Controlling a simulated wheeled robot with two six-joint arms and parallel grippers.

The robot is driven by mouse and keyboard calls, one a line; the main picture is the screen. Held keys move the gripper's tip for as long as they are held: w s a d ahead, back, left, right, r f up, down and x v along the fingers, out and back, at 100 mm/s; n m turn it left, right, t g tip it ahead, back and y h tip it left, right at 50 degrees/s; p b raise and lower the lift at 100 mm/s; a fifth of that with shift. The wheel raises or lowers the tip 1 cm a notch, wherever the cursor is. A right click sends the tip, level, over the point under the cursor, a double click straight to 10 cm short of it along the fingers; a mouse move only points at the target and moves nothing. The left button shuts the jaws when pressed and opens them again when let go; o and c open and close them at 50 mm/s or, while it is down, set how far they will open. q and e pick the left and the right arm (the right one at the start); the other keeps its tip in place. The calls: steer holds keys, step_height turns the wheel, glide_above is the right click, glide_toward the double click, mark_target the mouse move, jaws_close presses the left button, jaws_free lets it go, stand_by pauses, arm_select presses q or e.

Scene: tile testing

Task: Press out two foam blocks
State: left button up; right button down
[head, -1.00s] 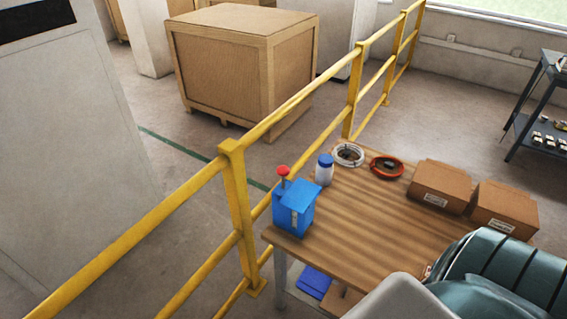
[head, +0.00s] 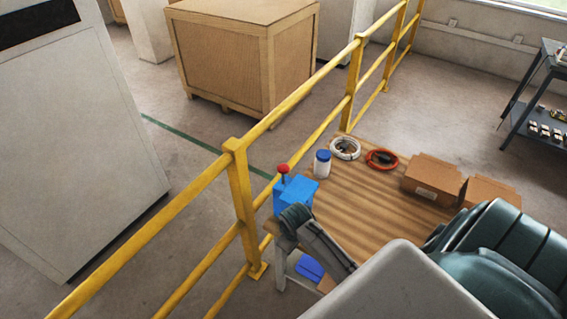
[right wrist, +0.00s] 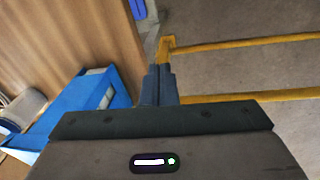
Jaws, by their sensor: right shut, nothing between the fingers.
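A blue box-shaped device (head: 308,190) with a red knob (head: 283,169) on top stands at the near left corner of the wooden table (head: 350,195). In the right wrist view the blue device (right wrist: 80,108) is to the left of the fingers, with a pale panel on it. My right gripper (head: 293,212) is in front of the device and partly covers it in the head view. Its fingers (right wrist: 158,82) are shut and empty. I cannot tell whether they touch the device. I cannot make out any foam block. My left gripper is not in view.
A white bottle with a blue cap (head: 322,164), a white coil (head: 345,148), a red coil (head: 381,159) and two cardboard boxes (head: 432,177) stand along the table's back. A yellow railing (head: 240,195) runs close by on the left. A blue item (head: 310,268) lies below the tabletop.

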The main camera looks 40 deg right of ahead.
steer(key=w+d+r+n+g+p, duration=0.1)
steer(key=w+d+r, duration=0.3)
steer(key=w+r, duration=0.6)
steer(key=w+d+r+n+g+p, duration=0.1)
steer(key=w+d+r, duration=0.4)
steer(key=w+r, duration=0.5)
step_height(320, 180, up, 4)
steer(key=shift+d+f+g+y, duration=0.2)
steer(key=shift+d+g+y, duration=0.1)
steer(key=shift+f, duration=0.1)
